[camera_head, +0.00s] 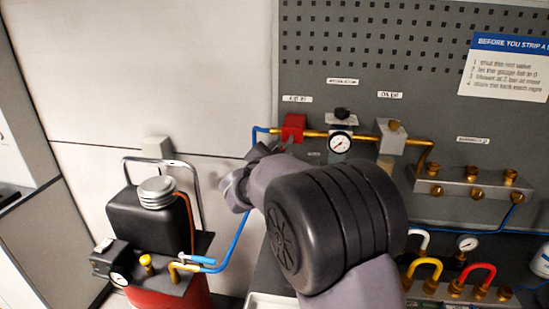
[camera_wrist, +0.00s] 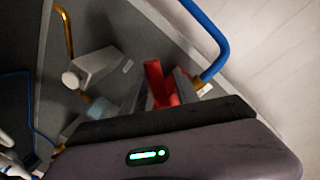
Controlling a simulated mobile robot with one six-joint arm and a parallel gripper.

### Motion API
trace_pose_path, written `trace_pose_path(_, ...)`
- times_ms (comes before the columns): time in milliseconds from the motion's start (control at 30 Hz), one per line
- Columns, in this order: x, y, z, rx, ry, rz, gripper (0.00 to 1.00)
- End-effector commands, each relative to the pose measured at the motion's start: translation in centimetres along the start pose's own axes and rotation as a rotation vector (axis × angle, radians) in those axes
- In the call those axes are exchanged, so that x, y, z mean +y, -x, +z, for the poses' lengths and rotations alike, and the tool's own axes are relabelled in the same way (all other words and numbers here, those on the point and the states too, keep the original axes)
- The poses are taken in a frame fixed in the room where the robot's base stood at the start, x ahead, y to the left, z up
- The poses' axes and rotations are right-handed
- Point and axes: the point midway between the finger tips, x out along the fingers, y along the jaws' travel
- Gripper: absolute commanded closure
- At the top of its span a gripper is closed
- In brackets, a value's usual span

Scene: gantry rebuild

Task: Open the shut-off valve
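A red valve block (camera_head: 293,127), which I take to be the shut-off valve, sits on the brass line of the grey panel, where the blue hose meets the pipe. In the wrist view its red part (camera_wrist: 158,82) stands just beyond my gripper body. My gripper (camera_head: 266,149) is just left of and below the red valve, with its dark fingertips spread apart. One dark finger shows close to the red part's right side in the wrist view. I cannot tell whether they touch. My arm hides the area below the valve.
A gauge with a black knob (camera_head: 340,139) and a grey block (camera_head: 391,137) are right of the valve. A blue hose (camera_head: 238,243) runs down to the red compressor tank (camera_head: 172,299). Open wall lies to the left.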

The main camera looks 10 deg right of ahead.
Motion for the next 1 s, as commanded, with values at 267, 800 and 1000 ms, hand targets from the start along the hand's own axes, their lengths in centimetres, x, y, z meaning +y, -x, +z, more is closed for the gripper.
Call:
trace_pose_path(267, -0.3, 6.3, -0.1, -0.003, 0.001, -0.004, 0.63)
trace_pose_path(800, 0.0, 16.9, 0.0, -0.001, 0.000, -0.002, 0.63)
trace_pose_path(1000, 0.0, 16.8, 0.0, -0.001, 0.000, -0.001, 0.63)
